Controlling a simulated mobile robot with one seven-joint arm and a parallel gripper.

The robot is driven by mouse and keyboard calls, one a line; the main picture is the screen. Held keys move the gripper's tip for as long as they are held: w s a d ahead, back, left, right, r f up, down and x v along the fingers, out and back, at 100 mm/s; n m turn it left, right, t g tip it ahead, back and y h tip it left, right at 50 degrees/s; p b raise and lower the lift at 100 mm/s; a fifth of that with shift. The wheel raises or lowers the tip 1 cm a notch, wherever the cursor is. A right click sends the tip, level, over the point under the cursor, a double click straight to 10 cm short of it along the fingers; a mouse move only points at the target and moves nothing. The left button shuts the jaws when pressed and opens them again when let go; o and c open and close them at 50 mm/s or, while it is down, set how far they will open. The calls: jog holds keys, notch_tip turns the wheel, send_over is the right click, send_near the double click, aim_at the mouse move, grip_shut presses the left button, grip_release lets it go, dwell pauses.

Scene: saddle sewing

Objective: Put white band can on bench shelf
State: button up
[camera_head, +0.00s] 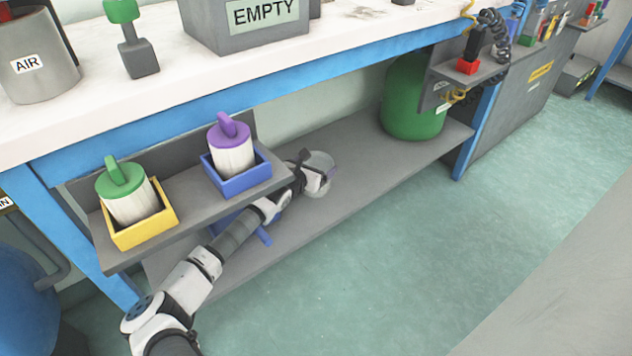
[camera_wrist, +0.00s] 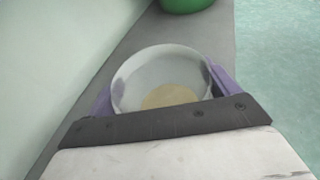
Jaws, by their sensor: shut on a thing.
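The white band can shows in the wrist view (camera_wrist: 160,62) as a pale, round, open-topped can with a tan patch inside. My gripper (camera_wrist: 163,88) is shut on it, with a purple finger on each side. In the head view the can (camera_head: 322,170) is at the end of my arm, over the grey lower bench shelf (camera_head: 365,170). My gripper (camera_head: 303,172) partly hides it there. I cannot tell whether the can touches the shelf.
A green tank (camera_head: 410,100) stands farther along the shelf. Above my arm, a small upper shelf (camera_head: 190,220) holds a yellow bin (camera_head: 145,235) and a blue bin (camera_head: 240,187) with lidded white containers. The shelf between can and tank is clear.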

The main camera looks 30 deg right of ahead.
jog(key=shift+f+b, duration=0.6)
jog(key=shift+f, duration=1.9)
jog(key=shift+f, duration=0.2)
jog(key=o, duration=0.8)
jog(key=shift+o, duration=0.2)
jog(key=shift+r, duration=0.1)
jog(key=shift+r, duration=0.2)
jog(key=p+v, duration=0.2)
jog(key=v, duration=1)
jog(key=shift+f+p, duration=0.15)
jog(key=shift+p, duration=0.25)
